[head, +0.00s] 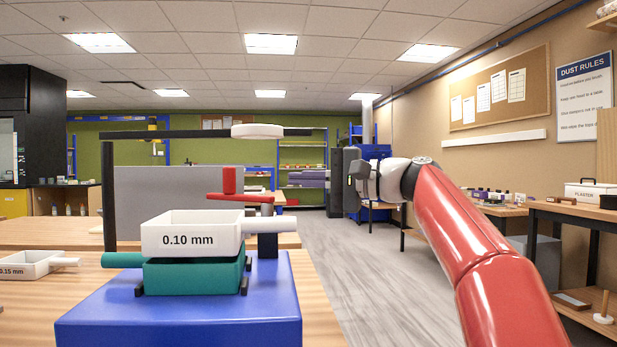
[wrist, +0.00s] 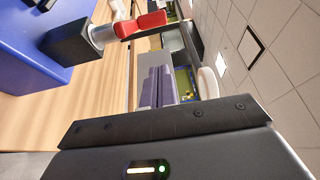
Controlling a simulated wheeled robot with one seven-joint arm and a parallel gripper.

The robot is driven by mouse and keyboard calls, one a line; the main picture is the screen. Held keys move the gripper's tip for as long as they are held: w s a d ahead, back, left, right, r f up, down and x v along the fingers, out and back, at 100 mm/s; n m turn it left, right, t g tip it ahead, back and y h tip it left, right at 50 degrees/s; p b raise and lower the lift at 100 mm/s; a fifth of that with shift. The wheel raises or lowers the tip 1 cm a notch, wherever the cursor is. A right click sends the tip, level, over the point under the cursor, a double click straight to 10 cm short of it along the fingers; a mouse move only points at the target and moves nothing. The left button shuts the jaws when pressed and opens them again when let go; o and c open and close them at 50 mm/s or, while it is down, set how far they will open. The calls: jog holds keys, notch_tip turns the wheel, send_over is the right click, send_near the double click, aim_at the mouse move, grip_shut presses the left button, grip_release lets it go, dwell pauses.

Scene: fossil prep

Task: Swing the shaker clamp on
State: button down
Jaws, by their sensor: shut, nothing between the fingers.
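The shaker has a blue base (head: 180,322). On it sits a teal sieve (head: 192,278) with a white sieve marked 0.10 mm (head: 190,240) stacked on top. The red clamp (head: 240,198) has an upright red knob and sits on a grey post at the base's back right. Its bar points left, above the white sieve's rim level; I cannot tell whether it lies over or behind the sieve. The clamp also shows in the wrist view (wrist: 140,25). My gripper (head: 358,182) is shut and empty, in the air right of the clamp and apart from it. Its fingertips are hard to make out.
A black stand with a long arm and a white round head (head: 257,131) reaches above the shaker. A white sieve marked 0.15 mm (head: 30,264) lies on the wooden table at left. A grey panel (head: 180,190) stands behind. Open floor lies right of the table.

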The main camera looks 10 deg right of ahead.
jog(key=w+a, duration=0.1)
jog(key=a, duration=0.8)
jog(key=shift+w, duration=0.15)
